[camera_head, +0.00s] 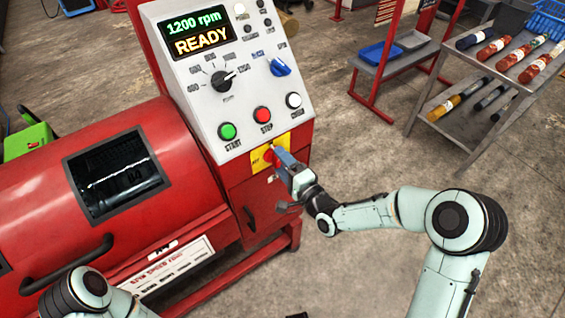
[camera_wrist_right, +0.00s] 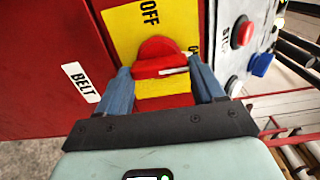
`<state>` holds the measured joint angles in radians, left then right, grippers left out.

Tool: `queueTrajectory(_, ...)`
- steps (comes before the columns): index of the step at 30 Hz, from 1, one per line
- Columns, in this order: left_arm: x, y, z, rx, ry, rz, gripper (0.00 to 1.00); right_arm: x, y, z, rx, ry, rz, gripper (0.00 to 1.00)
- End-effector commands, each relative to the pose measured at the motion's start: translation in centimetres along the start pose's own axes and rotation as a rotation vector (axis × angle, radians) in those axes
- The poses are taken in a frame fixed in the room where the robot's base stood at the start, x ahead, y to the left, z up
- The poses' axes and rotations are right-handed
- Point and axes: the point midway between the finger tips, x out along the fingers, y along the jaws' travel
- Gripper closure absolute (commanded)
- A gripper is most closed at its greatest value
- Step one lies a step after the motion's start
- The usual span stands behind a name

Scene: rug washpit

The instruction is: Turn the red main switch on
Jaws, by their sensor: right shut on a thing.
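The red main switch (camera_head: 268,157) is a rotary knob on a yellow plate (camera_head: 284,141), low on the front of the red machine. In the right wrist view the red knob (camera_wrist_right: 157,50) has a raised grip bar with a white mark toward its right end. OFF is printed above the knob, and a partly hidden label is at its right. My right gripper (camera_head: 279,161) is shut on the knob, with one blue finger on each side of the bar; the fingers (camera_wrist_right: 161,82) show closely in the wrist view. My left gripper is out of view.
The lit display (camera_head: 196,33) reads 1200 rpm READY. The green START button (camera_head: 228,131), red STOP button (camera_head: 263,115) and a white button (camera_head: 294,100) sit just above the switch.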

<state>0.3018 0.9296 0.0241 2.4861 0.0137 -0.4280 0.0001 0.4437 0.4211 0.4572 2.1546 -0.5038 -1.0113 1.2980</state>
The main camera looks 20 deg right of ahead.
Motion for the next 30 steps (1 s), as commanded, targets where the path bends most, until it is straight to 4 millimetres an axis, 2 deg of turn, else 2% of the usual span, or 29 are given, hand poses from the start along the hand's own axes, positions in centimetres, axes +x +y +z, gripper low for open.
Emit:
queueTrajectory(10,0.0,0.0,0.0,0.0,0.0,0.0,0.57,0.0,0.1,0.0,0.006,0.0,0.002,0.62)
queueTrajectory(11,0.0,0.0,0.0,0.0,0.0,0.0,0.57,0.0,0.1,0.0,0.006,0.0,0.002,0.22)
queueTrajectory(12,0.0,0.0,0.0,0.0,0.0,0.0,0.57,0.0,0.1,0.0,0.006,0.0,0.002,0.09)
queueTrajectory(13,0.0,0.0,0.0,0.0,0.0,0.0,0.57,0.0,0.1,0.0,0.006,0.0,0.002,0.06)
queueTrajectory(23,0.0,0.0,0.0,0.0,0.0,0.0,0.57,-0.3,0.0,0.0,0.003,0.0,0.001,0.06)
queueTrajectory(26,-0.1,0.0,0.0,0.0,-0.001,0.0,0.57,-1.2,0.1,0.0,0.002,0.001,0.003,0.06)
queueTrajectory(30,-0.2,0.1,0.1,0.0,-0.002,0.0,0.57,-3.9,0.0,-0.1,0.002,0.003,0.004,0.06)
